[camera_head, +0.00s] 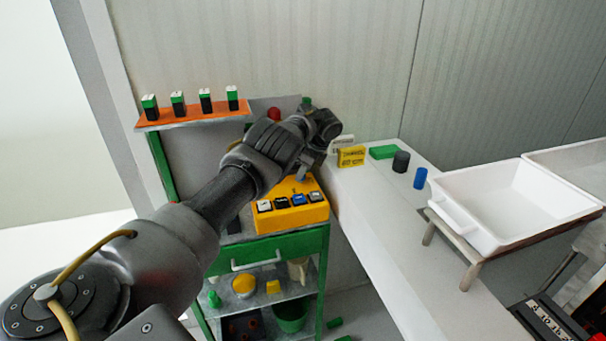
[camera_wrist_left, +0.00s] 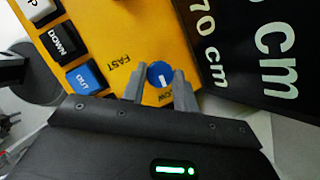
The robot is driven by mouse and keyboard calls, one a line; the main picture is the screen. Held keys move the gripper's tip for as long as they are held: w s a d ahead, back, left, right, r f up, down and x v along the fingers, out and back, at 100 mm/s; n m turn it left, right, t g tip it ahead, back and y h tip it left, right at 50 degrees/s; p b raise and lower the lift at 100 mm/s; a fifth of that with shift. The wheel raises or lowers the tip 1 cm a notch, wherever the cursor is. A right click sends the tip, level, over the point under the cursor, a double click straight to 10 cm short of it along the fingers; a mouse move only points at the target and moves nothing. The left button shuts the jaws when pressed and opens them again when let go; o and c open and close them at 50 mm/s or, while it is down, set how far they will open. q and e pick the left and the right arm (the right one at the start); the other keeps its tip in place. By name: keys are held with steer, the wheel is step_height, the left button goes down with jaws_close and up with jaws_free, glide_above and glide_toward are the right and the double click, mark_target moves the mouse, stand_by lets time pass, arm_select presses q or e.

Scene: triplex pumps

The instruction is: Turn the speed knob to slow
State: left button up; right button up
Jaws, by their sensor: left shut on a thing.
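The speed knob (camera_wrist_left: 160,73) is a small blue dial with a white mark on the yellow control box (camera_wrist_left: 112,25). In the left wrist view its mark runs roughly up and down, towards my gripper. The word FAST is printed to its left; the SLOW lettering below it is partly hidden by my fingers. My left gripper (camera_wrist_left: 159,86) is shut on the knob, one finger on each side. In the head view the control box (camera_head: 291,217) sits on the green cart, and my left gripper (camera_head: 303,174) is over its far part, hiding the knob. My right gripper is not in view.
White, black and blue buttons (camera_head: 282,202) line the box's front. An orange shelf (camera_head: 190,118) with several green-black blocks stands behind left.

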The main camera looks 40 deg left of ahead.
arm_select(q)
steer(key=shift+a+r, duration=0.1)
stand_by(0.4)
steer(key=o, duration=1)
steer(key=shift+c, duration=0.2)
steer(key=b+v, duration=0.2)
steer(key=v, duration=0.8)
steer(key=shift+d+r, duration=0.2)
steer(key=shift+r, duration=0.1)
